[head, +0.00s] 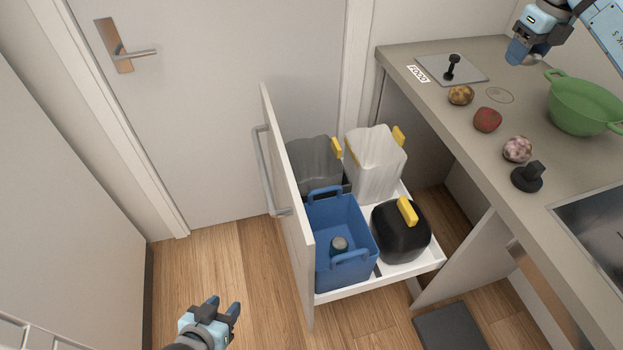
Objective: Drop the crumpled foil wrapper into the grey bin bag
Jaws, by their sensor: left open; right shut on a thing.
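The grey bin bag (314,165) stands at the back left of the pulled-out drawer, its mouth open upward, with a yellow clip (336,148) on its edge. My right gripper (515,54) is above the back of the counter, far to the right of the bag. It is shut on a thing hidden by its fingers. I cannot make out a foil wrapper for certain. My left gripper (224,307) is open and empty, low over the floor, left of the drawer.
The drawer (330,292) also holds a white bag (375,162), a blue bin (345,225) and a black lidded bin (402,232). The counter carries several crumpled balls, including a red one (487,119), a black-handled plate (432,66), a green colander (585,108) and a black knob (528,178).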

